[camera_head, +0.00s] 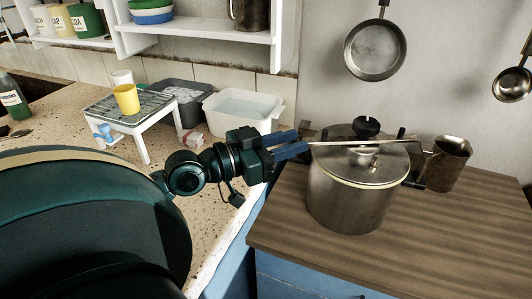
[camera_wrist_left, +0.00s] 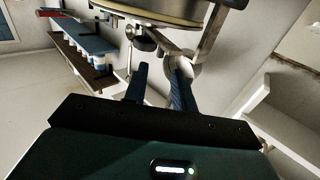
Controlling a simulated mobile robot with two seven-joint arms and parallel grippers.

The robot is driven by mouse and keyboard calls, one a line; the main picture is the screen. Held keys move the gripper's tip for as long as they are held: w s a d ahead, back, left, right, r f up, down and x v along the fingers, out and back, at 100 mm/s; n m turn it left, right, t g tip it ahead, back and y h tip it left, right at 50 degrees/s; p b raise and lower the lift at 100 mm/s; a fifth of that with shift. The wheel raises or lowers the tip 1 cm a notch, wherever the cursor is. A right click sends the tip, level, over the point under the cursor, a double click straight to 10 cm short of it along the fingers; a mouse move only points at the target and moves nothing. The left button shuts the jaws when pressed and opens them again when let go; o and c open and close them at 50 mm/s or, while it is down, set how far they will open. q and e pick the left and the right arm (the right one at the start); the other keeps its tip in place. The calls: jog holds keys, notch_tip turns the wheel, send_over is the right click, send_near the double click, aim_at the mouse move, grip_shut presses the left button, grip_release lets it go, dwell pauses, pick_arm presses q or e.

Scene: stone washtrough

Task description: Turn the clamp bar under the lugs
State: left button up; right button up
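A steel pot (camera_head: 350,197) with a lid stands on the wooden counter. The pale clamp bar (camera_head: 385,141) lies across the lid, under a black knob (camera_head: 366,127). Dark upright lugs show near the left and right rim; whether the bar is under them I cannot tell. My left gripper (camera_head: 303,141) is at the bar's left end, its two blue fingers apart. In the left wrist view the fingers (camera_wrist_left: 159,70) are also apart, just below the pot's rim (camera_wrist_left: 150,14). Contact with the bar is unclear. My right gripper is not in view.
A metal jug (camera_head: 447,163) stands close to the pot's right side. A pan (camera_head: 375,50) hangs on the wall above. A white basin (camera_head: 243,112) and a rack (camera_head: 127,108) with a yellow cup stand at left. The counter's front right is clear.

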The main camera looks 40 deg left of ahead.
pick_arm(q)
jog(key=b+v, duration=0.2)
jog(key=v, duration=0.2)
jog(key=shift+s+a, duration=0.1)
jog(key=shift+s, duration=0.25)
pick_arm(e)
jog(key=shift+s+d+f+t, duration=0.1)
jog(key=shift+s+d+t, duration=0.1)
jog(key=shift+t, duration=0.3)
